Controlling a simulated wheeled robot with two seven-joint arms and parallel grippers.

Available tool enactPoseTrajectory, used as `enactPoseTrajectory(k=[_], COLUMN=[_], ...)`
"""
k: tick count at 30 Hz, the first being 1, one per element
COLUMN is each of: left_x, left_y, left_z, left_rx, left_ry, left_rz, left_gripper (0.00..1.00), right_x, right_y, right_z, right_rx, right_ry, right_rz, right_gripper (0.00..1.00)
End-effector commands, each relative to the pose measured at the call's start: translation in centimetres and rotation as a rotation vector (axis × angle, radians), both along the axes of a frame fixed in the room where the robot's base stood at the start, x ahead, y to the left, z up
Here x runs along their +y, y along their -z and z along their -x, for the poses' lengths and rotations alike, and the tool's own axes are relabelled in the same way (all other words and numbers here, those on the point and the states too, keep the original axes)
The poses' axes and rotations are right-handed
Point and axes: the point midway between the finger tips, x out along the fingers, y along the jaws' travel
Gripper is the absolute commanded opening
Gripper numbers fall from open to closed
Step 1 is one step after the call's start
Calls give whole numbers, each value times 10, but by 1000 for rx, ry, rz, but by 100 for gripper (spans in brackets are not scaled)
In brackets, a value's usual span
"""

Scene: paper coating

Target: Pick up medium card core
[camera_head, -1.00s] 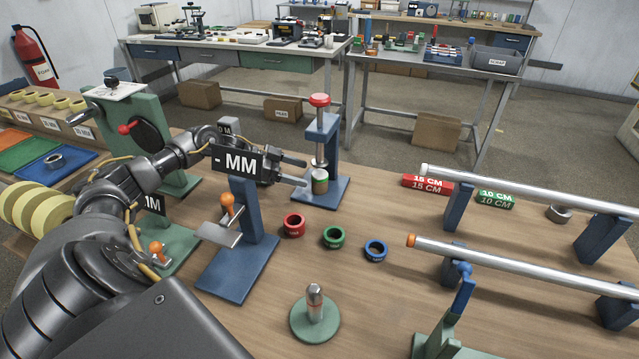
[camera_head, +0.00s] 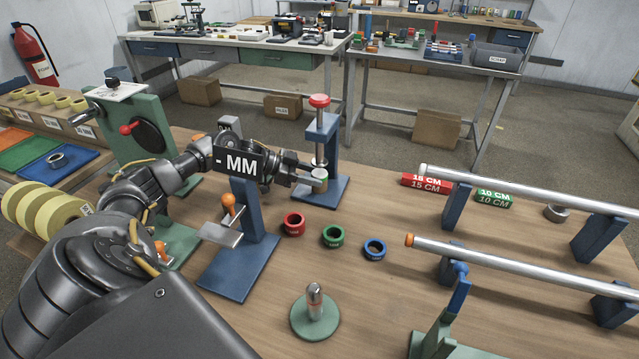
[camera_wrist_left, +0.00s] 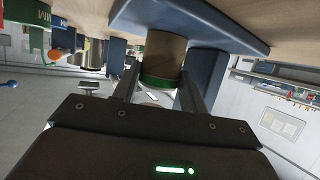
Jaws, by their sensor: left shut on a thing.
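A brown card core (camera_wrist_left: 164,55) with a green band stands upright on the base of the blue press in the left wrist view, which looks upside down. It also shows small under the press plunger in the head view (camera_head: 320,185). My left gripper (camera_head: 312,180) reaches in from the left and is shut on the core, one finger on each side in the left wrist view (camera_wrist_left: 157,84). In the head view the fingers hide much of the core, including its green band. My right gripper is not in view.
The blue press (camera_head: 323,140) with a red knob rises right at the gripper. A blue stand (camera_head: 240,235) with an orange-knobbed lever is in front of the arm. Red (camera_head: 294,224), green (camera_head: 333,236) and blue (camera_head: 375,250) rings lie on the table. Metal rods (camera_head: 520,265) run at right.

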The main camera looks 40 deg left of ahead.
Motion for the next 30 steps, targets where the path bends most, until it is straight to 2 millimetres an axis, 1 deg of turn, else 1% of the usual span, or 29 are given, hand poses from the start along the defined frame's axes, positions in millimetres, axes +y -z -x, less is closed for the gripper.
enactPoseTrajectory(k=[8, 14, 24, 30], left_x=[0, 0, 34, 51], left_y=[-2, -13, -9, -10], left_z=[0, 0, 30, 46], left_rx=[-1, -4, 2, 2], left_ry=[0, 0, -2, -1], left_rz=[0, -1, -2, -1], left_gripper=[21, 21, 21, 21], right_x=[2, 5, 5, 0], right_y=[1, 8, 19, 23], right_z=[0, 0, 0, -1], right_rx=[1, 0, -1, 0], right_ry=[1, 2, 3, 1], right_rz=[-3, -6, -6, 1], right_gripper=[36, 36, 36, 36])
